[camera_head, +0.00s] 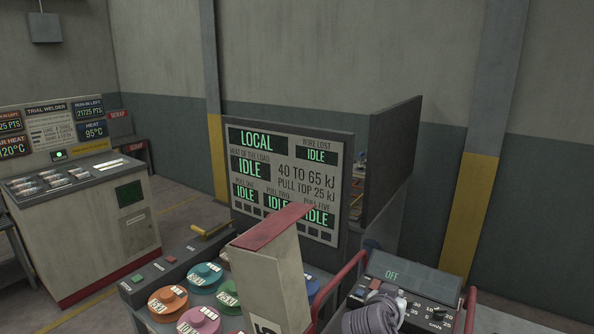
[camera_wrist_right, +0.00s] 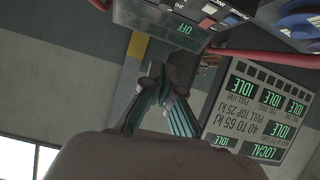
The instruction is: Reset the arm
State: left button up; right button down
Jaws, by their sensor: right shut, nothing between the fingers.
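My right gripper (camera_wrist_right: 159,72) shows in the right wrist view, with its two fingers brought together and nothing between them. That view is upside down. Beyond the fingertips is the console with a green OFF display (camera_wrist_right: 170,28), and the lit status panel (camera_wrist_right: 258,108) lies to the right of the fingers. My left gripper is in neither view.
In the head view the status panel (camera_head: 285,177) reads LOCAL and IDLE. A trial welder cabinet (camera_head: 85,235) stands left.

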jog(key=s+f+n+g+y, duration=0.1)
jog(key=s+f, duration=0.4)
jog(key=s, duration=0.3)
jog(key=s+f+n+g+y, duration=0.2)
jog(key=s+f, duration=0.3)
jog(key=s, duration=0.4)
jog(key=s+d+f+n+g+y, duration=0.1)
jog(key=s+f+n+g, duration=0.1)
jog(key=s+f, duration=0.4)
jog(key=shift+s+f+y, duration=0.1)
jog(key=shift+s+y, duration=0.3)
jog(key=shift+s, duration=1.2)
jog(key=s+a+f+n+g+y, duration=0.1)
jog(key=s+a+n+g+y, duration=0.15)
jog(key=s, duration=0.95)
notch_tip(320, 180, down, 33)
jog(key=s+g+b, duration=0.1)
jog(key=b, duration=0.5)
pick_arm(q)
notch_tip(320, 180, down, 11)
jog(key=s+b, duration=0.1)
jog(key=b, duration=0.4)
pick_arm(e)
jog(key=s+d+f+g, duration=0.1)
jog(key=s+d+f, duration=0.2)
jog(key=s+f, duration=1.3)
notch_tip(320, 180, down, 4)
jog(key=shift+s+r+n, duration=0.25)
jog(key=shift+s+n, duration=0.05)
jog(key=shift+n, duration=0.15)
